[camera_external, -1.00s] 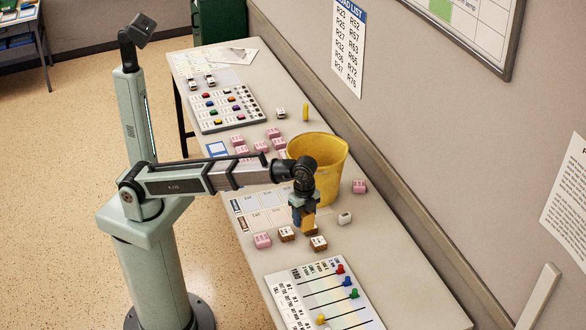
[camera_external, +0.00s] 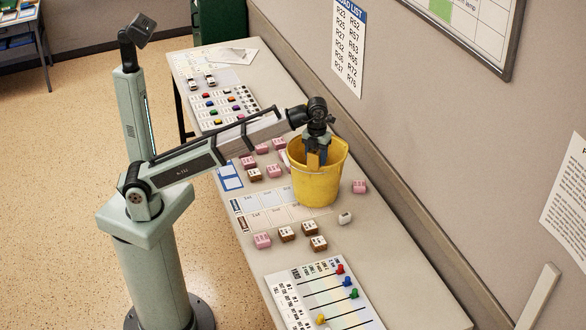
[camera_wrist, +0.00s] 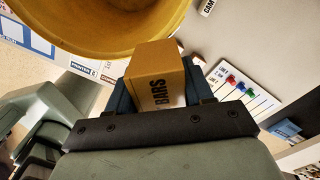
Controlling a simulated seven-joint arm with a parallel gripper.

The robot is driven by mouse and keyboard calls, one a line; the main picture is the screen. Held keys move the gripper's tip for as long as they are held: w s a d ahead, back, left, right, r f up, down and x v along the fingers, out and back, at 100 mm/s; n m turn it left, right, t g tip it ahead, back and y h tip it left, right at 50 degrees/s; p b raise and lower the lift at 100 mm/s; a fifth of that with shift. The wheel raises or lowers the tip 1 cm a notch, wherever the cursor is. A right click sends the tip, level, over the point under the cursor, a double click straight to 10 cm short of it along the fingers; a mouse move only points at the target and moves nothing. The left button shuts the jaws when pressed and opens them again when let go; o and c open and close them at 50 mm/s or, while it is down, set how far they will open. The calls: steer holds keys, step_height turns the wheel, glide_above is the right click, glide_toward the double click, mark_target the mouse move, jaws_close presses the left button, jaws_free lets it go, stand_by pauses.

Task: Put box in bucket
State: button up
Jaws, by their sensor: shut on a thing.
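My gripper (camera_external: 316,154) is shut on a small orange-brown box, which shows in the wrist view (camera_wrist: 157,78) with the word "BARS" on its side. In the external view the gripper is at the mouth of the yellow bucket (camera_external: 318,187), in front of its far inner wall. The bucket stands upright on the table and its rim fills the upper left of the wrist view (camera_wrist: 95,40). The held box is just beside this rim in the wrist view. Its exact height over the bucket cannot be told. The bucket's bottom is hidden.
Several pink boxes (camera_external: 273,171) lie left of the bucket, and one (camera_external: 359,187) lies to its right. Brown boxes (camera_external: 318,243) and a small white item (camera_external: 345,218) lie in front. A slider board (camera_external: 325,290) lies nearer. The wall runs along the table's right side.

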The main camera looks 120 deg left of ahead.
steer(key=s+a+r+m, duration=0.2)
steer(key=s+a+m, duration=0.2)
steer(key=a, duration=0.3)
step_height(320, 180, down, 18)
steer(key=shift+f, duration=0.15)
stand_by(0.4)
steer(key=shift+f, duration=0.6)
steer(key=o, duration=0.7)
steer(key=shift+r, duration=0.15)
step_height(320, 180, up, 13)
stand_by(0.4)
